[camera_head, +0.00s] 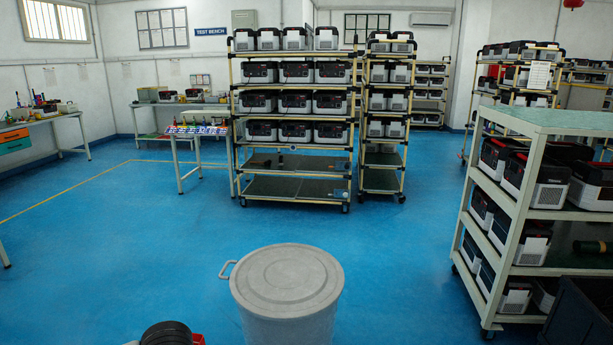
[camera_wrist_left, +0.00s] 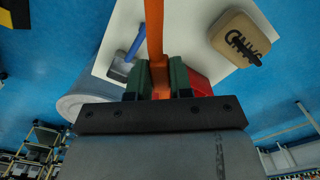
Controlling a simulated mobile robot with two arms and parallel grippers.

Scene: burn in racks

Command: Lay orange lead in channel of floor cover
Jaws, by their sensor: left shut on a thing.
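My left gripper (camera_wrist_left: 158,76) shows in the left wrist view with its two dark green fingers shut on the orange lead (camera_wrist_left: 154,30). The lead is a flat-looking orange strip that runs from between the fingers to the top edge of the picture. A piece of it also shows below the grip, between the fingers. Its far end is out of view. I cannot make out the floor cover or its channel in either view. Neither gripper shows in the head view.
In the wrist view a white surface (camera_wrist_left: 115,55) carries a blue item (camera_wrist_left: 136,45) and a tan box (camera_wrist_left: 238,38) with a black coil. A grey lidded bin (camera_head: 286,285) stands front centre. Loaded racks (camera_head: 293,145) stand behind, a cart (camera_head: 520,220) right. Blue floor is clear at left.

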